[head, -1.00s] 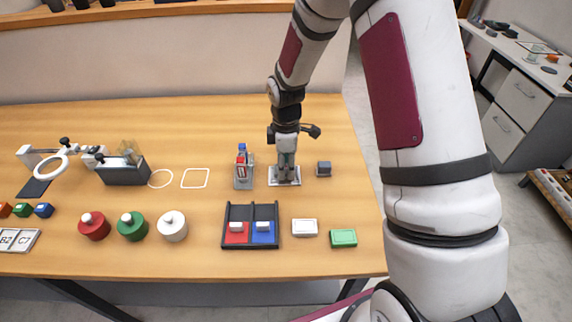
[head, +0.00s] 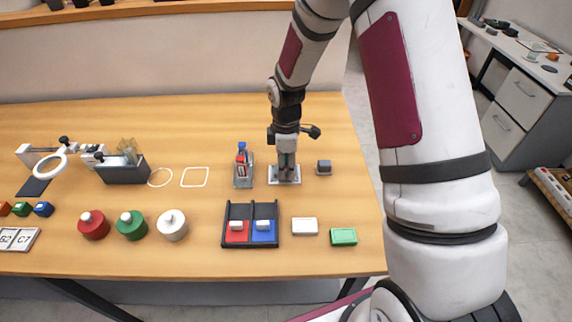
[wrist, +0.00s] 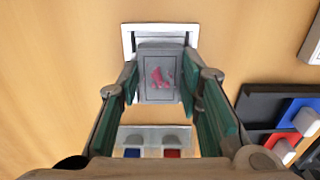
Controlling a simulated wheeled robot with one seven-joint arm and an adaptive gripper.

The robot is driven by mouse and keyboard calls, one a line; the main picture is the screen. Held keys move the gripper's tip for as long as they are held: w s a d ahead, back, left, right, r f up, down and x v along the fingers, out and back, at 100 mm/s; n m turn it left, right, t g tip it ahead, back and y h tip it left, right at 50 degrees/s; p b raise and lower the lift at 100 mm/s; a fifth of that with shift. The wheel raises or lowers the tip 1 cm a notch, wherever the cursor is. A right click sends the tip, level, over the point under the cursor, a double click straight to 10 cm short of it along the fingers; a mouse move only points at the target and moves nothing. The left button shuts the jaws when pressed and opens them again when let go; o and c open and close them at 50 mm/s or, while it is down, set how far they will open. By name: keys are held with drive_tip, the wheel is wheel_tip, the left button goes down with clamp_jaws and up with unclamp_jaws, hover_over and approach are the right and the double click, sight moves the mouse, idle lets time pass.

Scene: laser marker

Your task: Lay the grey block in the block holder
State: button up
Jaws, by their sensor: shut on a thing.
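A grey block (wrist: 158,76) with a pink-red mark on its face is between the green-padded fingers of my gripper (wrist: 160,92) in the wrist view. In the head view my gripper (head: 286,172) points down at the light-rimmed block holder (head: 274,182). The holder's pale rim (wrist: 128,42) shows past the block in the wrist view. The block is over or within the rim; I cannot tell whether it touches the holder's floor. The fingers are shut on the block and hide its sides.
A small dark grey cube (head: 324,168) stands just right of the holder. A clear stand (head: 243,182) with red and blue items is close on the left. A black tray (head: 251,207) with red and blue pieces lies in front, beside white (head: 304,226) and green (head: 343,237) boxes.

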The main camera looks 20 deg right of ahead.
drive_tip(key=shift+f, duration=0.1)
idle(0.3)
drive_tip(key=o, duration=1.2)
wheel_tip(320, 180, up, 12)
wheel_tip(320, 180, up, 8)
drive_tip(key=m+t, duration=0.1)
drive_tip(key=m, duration=0.2)
hover_over(286, 168)
drive_tip(key=s, duration=0.5)
drive_tip(key=s+r+m+t, duration=0.1)
drive_tip(key=s+r+m, duration=0.3)
drive_tip(key=s+r, duration=0.3)
drive_tip(key=s+r+m+t, duration=0.1)
drive_tip(key=s+m, duration=0.1)
drive_tip(key=s, duration=0.2)
drive_tip(key=s+r+m+t, duration=0.1)
drive_tip(key=s+m, duration=0.2)
drive_tip(key=s, duration=0.2)
drive_tip(key=s+r+m+t, duration=0.1)
drive_tip(key=s+r+m, duration=0.1)
drive_tip(key=s, duration=0.3)
drive_tip(key=shift+s+a, duration=0.15)
drive_tip(key=shift+s, duration=0.1)
